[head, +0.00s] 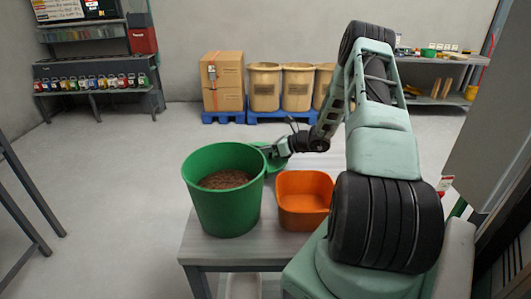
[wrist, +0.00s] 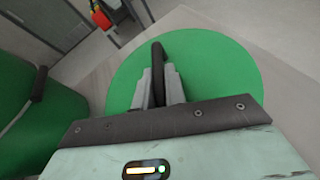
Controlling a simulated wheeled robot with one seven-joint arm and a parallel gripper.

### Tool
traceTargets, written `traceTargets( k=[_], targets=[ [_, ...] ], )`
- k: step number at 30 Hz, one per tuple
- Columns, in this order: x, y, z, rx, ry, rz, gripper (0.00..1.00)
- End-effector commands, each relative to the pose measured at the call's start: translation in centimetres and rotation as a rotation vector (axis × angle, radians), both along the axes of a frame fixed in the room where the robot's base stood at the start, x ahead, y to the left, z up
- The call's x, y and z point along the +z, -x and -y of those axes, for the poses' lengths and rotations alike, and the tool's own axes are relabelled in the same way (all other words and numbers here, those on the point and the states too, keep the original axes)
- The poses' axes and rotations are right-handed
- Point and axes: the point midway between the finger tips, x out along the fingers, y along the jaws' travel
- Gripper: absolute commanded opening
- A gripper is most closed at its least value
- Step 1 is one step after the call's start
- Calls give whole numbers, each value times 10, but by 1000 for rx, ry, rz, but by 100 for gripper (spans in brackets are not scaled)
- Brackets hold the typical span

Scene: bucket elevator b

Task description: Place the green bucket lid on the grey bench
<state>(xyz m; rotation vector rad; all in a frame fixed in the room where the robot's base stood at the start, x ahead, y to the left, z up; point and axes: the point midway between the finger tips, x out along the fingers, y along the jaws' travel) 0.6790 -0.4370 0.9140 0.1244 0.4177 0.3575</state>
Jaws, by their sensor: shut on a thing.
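The green bucket lid (wrist: 220,75) is a flat round disc with a dark upright handle (wrist: 158,60). My gripper (wrist: 158,90) is shut on that handle. In the head view the lid (head: 276,165) shows as a small green part behind the bucket's right side, below my gripper (head: 278,150). The green bucket (head: 222,205) stands uncovered on the grey bench (head: 225,251), with brown granular stuff inside. The lid is beside the bucket, over the bench's far part. I cannot tell whether it touches the bench top.
An orange bin (head: 304,203) stands on the bench right of the bucket, near the lid. The bucket also shows at the left of the wrist view (wrist: 35,125). Beige barrels (head: 298,88) and cardboard boxes (head: 222,80) stand on blue pallets at the back wall.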

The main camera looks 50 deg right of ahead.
Motion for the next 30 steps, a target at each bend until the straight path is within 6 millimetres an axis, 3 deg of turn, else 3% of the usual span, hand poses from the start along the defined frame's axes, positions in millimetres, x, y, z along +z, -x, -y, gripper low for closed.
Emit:
traceTargets(
  k=[4, 10, 11, 13, 23, 30],
  targets=[
    [-12, 0, 0, 0, 1, 0, 0],
    [-13, 0, 0, 0, 1, 0, 0],
    [-14, 0, 0, 0, 1, 0, 18],
    [-14, 0, 0, 0, 1, 0, 34],
    [-12, 2, 2, -1, 1, 0, 34],
    [0, 32, 15, -4, 4, 1, 34]
  ],
)
